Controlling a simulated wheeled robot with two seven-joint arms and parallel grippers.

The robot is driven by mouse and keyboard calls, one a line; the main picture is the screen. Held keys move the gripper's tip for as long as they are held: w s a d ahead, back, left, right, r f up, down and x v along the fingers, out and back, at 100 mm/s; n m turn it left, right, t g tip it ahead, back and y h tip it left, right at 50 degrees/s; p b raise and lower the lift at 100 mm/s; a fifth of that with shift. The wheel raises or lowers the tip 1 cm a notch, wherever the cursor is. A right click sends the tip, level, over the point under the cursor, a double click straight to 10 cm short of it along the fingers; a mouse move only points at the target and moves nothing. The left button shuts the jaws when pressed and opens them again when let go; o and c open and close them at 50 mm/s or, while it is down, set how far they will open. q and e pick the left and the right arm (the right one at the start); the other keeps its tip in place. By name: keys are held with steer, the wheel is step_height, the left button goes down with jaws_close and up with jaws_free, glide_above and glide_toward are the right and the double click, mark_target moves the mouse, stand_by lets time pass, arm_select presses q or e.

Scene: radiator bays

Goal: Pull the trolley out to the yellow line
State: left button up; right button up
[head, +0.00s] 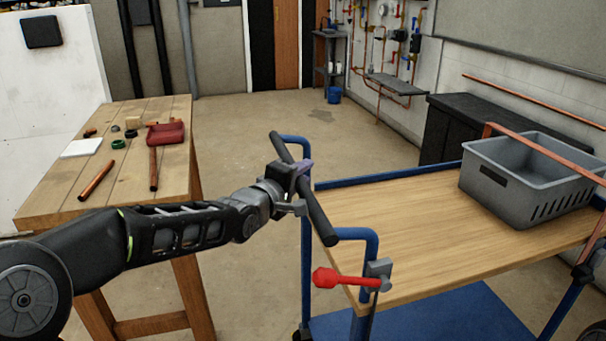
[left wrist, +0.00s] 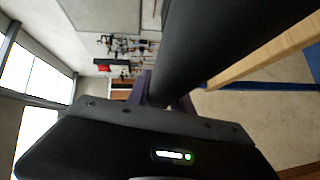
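The trolley has a wooden top (head: 420,235), a blue tube frame and a black push handle (head: 318,215) across its left end. My left gripper (head: 298,178) is at the upper half of this handle, with purple fingers around the bar. In the left wrist view the black handle (left wrist: 215,45) runs close past the purple fingers (left wrist: 146,88) and hides part of them. A red lever (head: 338,280) sticks out level at the trolley's near left corner. No yellow line shows in either view. My right gripper is not in view.
A grey crate (head: 530,180) stands on the trolley top, with copper pipe (head: 545,150) above it. A wooden bench (head: 115,165) with small parts stands to the left. A black cabinet (head: 475,130) is behind the trolley. Floor (head: 250,120) between bench and trolley is clear.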

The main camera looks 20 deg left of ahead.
arm_select(q)
steer(key=shift+o, duration=1.4)
steer(key=shift+s+a+f, duration=0.1)
steer(key=shift+s+a, duration=0.05)
steer(key=shift+a, duration=0.2)
steer(key=shift+o, duration=0.7)
steer(key=shift+d, duration=0.15)
steer(key=p+v, duration=0.1)
steer(key=v, duration=0.6)
steer(key=shift+s, duration=0.35)
